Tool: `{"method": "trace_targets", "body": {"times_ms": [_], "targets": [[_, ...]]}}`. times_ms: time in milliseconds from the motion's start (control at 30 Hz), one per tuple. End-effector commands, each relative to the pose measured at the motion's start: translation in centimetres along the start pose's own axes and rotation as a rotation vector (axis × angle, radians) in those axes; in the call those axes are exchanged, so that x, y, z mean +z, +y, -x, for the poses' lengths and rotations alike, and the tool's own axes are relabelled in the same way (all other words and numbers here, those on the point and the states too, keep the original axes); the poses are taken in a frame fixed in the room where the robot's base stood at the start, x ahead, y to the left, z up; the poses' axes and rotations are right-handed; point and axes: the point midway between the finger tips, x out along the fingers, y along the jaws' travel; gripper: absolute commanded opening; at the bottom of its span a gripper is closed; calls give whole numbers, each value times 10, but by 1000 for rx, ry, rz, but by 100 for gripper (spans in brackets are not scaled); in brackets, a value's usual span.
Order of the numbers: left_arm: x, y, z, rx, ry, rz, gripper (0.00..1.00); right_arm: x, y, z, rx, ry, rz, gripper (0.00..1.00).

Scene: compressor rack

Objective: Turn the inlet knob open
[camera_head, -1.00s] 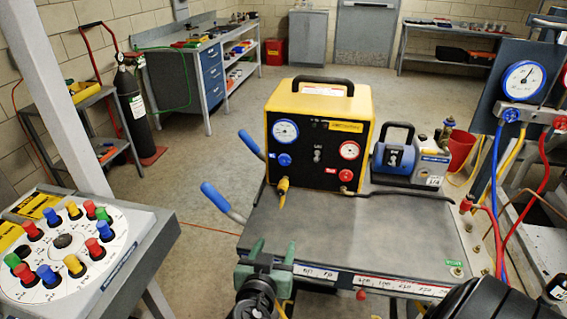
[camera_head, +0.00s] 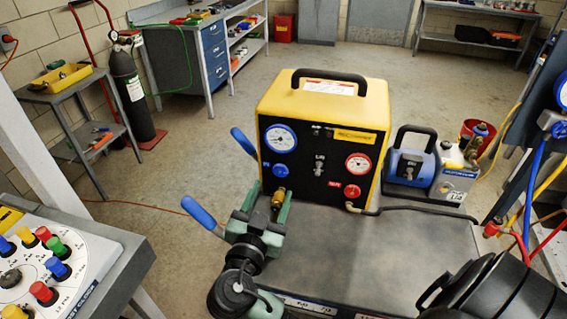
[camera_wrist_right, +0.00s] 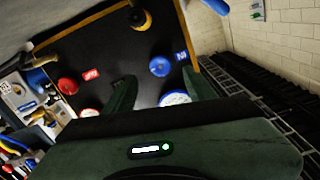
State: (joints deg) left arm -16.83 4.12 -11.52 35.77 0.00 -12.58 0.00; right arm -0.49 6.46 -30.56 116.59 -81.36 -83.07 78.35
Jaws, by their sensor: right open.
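A yellow and black machine (camera_head: 365,110) stands on the grey cart. Its front carries a blue knob (camera_head: 281,170) under a blue-rimmed gauge (camera_head: 280,138), with a blue label beside the knob. I take this blue knob for the inlet knob. A red knob (camera_head: 352,191) sits under a red-rimmed gauge at the right. My green right gripper (camera_head: 268,197) is open, just in front of and below the blue knob. In the right wrist view the blue knob (camera_wrist_right: 160,66) shows beyond and between the open fingers (camera_wrist_right: 157,90), apart from them. My left gripper is out of view.
A brass fitting (camera_head: 279,198) projects below the blue knob, close to my fingers. Blue cart handles (camera_head: 203,215) stand at the left. A blue-grey pump (camera_head: 411,165) with a black hose is to the right. The cart top (camera_head: 400,240) is mostly clear.

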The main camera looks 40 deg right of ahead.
Motion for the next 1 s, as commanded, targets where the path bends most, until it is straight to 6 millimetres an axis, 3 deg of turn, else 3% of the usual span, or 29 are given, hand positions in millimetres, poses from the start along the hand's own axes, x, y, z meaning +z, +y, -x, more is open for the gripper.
{"method": "trace_targets", "body": {"times_ms": [500, 867, 1000], "targets": [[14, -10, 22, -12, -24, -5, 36, -2, 0, -70, 0, 1, 4, 56], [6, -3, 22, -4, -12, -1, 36, 0, 0, -76, 1, -1, 1, 56], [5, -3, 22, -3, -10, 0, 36, 0, 0, -76, 1, -1, 1, 19]]}}
